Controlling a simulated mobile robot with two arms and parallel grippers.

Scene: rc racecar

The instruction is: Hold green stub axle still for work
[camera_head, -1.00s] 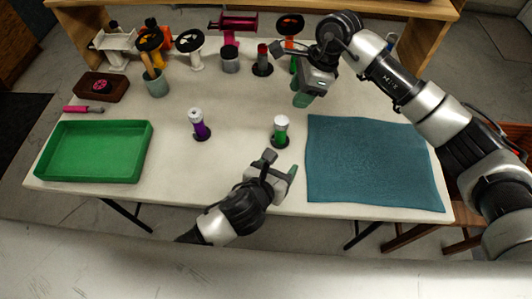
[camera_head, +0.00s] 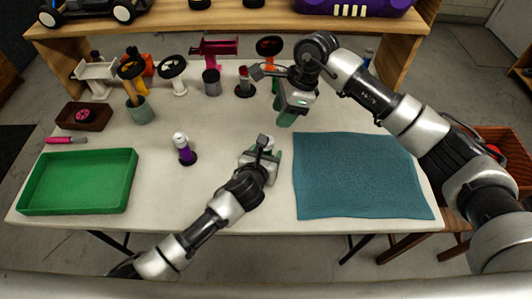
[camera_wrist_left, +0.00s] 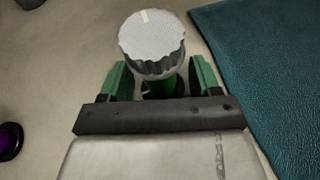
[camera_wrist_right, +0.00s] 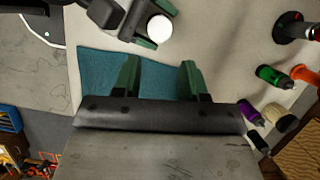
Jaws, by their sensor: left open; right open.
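The green stub axle stands upright on the table with its pale ridged cap (camera_wrist_left: 152,42) on top; a bit of its green body (camera_wrist_left: 160,88) shows below the cap in the left wrist view. My left gripper (camera_head: 266,152) is open around it, with one green finger on each side and gaps visible. In the head view the gripper mostly hides the axle. The right wrist view shows the round white cap (camera_wrist_right: 159,28) beside the left gripper. My right gripper (camera_head: 285,115) is open and empty above the table, behind the left one; its spread fingers (camera_wrist_right: 160,78) show in its wrist view.
A purple part (camera_head: 184,153) stands left of my left gripper. A teal mat (camera_head: 360,175) lies to the right, a green tray (camera_head: 78,205) to the left.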

